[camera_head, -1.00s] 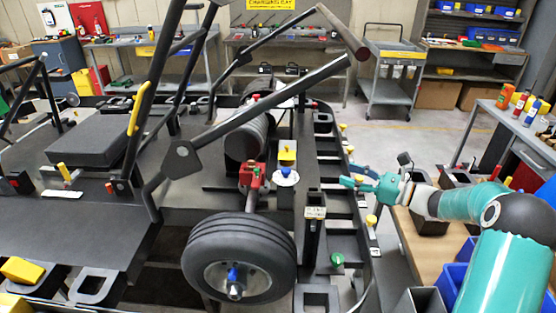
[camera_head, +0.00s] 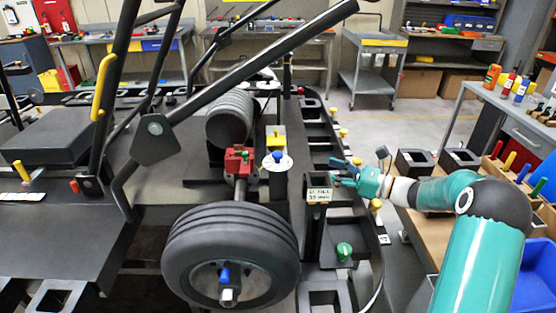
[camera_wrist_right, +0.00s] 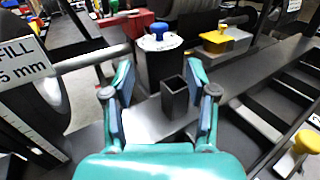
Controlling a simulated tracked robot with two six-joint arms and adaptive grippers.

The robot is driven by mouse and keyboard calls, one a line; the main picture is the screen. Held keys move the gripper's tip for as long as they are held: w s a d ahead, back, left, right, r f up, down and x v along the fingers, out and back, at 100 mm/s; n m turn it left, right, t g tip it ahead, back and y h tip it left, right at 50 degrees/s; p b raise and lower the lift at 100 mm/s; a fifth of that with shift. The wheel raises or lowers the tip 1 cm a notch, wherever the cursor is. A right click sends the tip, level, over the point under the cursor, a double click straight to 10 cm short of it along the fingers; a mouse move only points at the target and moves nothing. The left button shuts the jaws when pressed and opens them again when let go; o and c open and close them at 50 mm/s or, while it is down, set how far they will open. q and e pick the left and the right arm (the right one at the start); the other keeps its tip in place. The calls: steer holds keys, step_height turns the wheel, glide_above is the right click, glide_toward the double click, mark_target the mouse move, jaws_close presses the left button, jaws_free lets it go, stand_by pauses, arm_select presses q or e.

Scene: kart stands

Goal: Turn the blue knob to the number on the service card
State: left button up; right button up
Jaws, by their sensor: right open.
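The blue knob (camera_head: 278,156) stands on a round white dial (camera_head: 286,164) beside the kart's red block. In the right wrist view the knob (camera_wrist_right: 159,30) is beyond my fingertips, on top of a dark post. The dial's numbers are too small to read. My right gripper (camera_head: 336,172) is open and empty, to the right of the knob and apart from it. It also shows in the right wrist view (camera_wrist_right: 160,70), fingers spread. A label reading "FILL" and about "35 mm" (camera_head: 318,196) stands below the gripper; I cannot tell whether it is the service card. My left gripper is out of view.
A yellow block (camera_head: 276,139) is behind the knob, and a red block (camera_head: 239,161) is left of it. A wheel (camera_head: 230,250) is in front. A small open square tube (camera_wrist_right: 174,98) stands between my fingers' lines in the wrist view. A green knob (camera_head: 344,251) sits lower right.

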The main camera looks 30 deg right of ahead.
mark_target(278, 153)
steer(key=p+x, duration=0.3)
steer(key=x, duration=1.3)
steer(key=shift+w+a, duration=0.2)
steer(key=shift+a, duration=0.05)
jaws_close()
steer(key=shift+r, duration=0.1)
steer(key=shift+y+p, duration=0.3)
steer(key=shift+w+n+g+y, duration=0.1)
steer(key=shift+n+g+y, duration=0.7)
steer(key=shift+n+y, duration=0.35)
steer(key=shift+r+n+g+y, duration=0.2)
steer(key=shift+n+g+y, duration=0.75)
steer(key=shift+g+y, duration=0.25)
steer(key=shift+f+n+g+y, duration=0.1)
steer(key=shift+n+g+y, duration=0.15)
steer(key=shift+n+g, duration=0.15)
